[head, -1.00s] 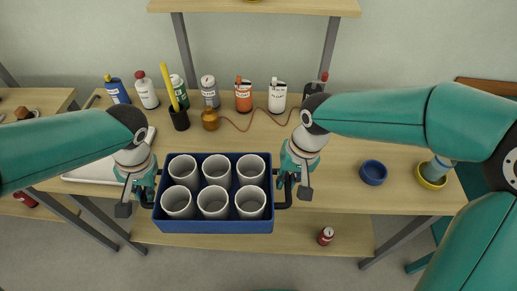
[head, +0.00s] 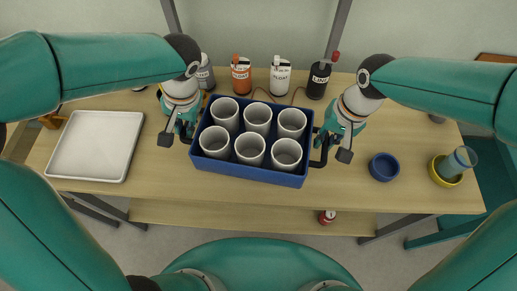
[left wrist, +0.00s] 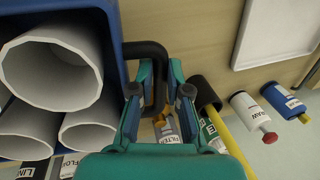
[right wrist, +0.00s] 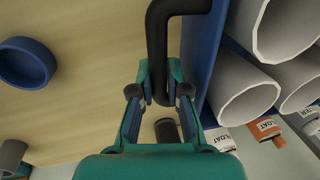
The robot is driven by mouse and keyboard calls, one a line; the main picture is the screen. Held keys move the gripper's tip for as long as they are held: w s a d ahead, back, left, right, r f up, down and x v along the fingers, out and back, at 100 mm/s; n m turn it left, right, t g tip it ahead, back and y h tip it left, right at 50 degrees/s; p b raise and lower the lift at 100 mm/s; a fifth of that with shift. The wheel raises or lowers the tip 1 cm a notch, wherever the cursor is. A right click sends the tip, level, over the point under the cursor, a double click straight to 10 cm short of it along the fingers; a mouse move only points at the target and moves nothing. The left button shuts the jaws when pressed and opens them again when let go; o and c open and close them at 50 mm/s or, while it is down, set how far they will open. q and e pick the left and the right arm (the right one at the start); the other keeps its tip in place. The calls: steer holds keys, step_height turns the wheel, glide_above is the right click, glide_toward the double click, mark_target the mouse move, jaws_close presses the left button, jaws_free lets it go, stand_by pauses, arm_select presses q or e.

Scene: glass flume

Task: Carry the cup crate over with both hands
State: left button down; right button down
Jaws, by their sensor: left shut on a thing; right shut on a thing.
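The blue cup crate (head: 245,172) holds several white cups (head: 250,149) in two rows. It sits over the wooden table in the head view, turned slightly, its right side lower in the picture; I cannot tell if it touches the top. My left gripper (head: 186,136) is shut on the crate's black left handle (left wrist: 150,50). My right gripper (head: 325,148) is shut on the black right handle (right wrist: 160,60). The crate wall also shows in the left wrist view (left wrist: 112,30) and the right wrist view (right wrist: 203,40).
A white tray (head: 97,147) lies to the left on the table. A blue bowl (head: 383,167) and a yellow bowl (head: 440,176) with a bluish beaker (head: 459,161) are to the right. Labelled bottles, among them an orange one (head: 241,76) and a black one (head: 318,80), stand behind the crate.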

arm_select(q)
steer(key=shift+a, duration=0.1)
arm_select(e)
steer(key=shift+w+a, duration=0.1)
steer(key=shift+w, duration=0.15)
arm_select(q)
steer(key=shift+d, duration=0.25)
arm_select(e)
steer(key=shift+d, duration=0.25)
arm_select(q)
steer(key=shift+s+f, duration=0.1)
steer(key=shift+f, duration=0.1)
arm_select(e)
steer(key=shift+f, duration=0.2)
